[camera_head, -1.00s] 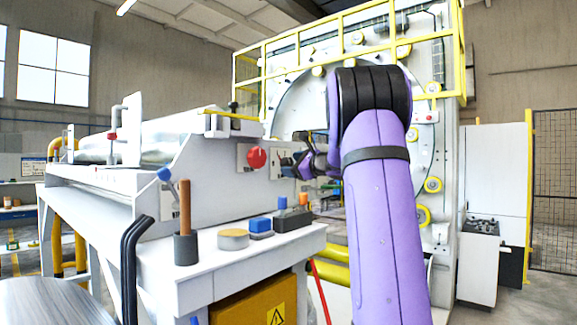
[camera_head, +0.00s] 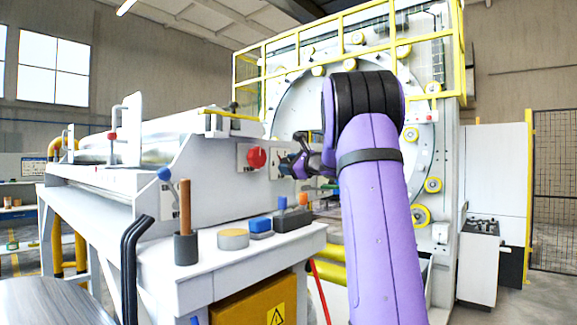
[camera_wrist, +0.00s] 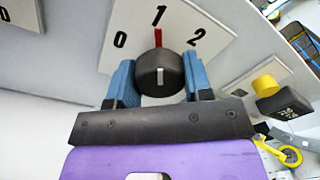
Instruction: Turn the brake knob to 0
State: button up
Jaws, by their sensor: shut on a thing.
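A red line above the knob points at 1. My gripper (camera_wrist: 160,88) has one blue finger on each side of the knob and is shut on it. In the head view my gripper (camera_head: 284,166) is at the machine's front panel, right of a red knob (camera_head: 257,158); it hides most of the brake knob there.
A second plate with a 0 (camera_wrist: 18,12) is at upper left. Below the panel, a shelf (camera_head: 215,265) bears a tape roll (camera_head: 233,239), a blue block (camera_head: 260,225) and a cup with a brown stick (camera_head: 186,249).

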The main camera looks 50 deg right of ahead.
jog(key=shift+n, duration=0.3)
jog(key=n, duration=0.5)
jog(key=shift+n, duration=0.4)
jog(key=n, duration=0.5)
jog(key=shift+n, duration=0.4)
jog(key=o, duration=0.9)
jog(key=shift+s, duration=0.1)
jog(key=s, duration=1)
jog(key=shift+s+d+f, duration=0.25)
jog(key=shift+s+d, duration=0.05)
jog(key=shift+d, duration=0.05)
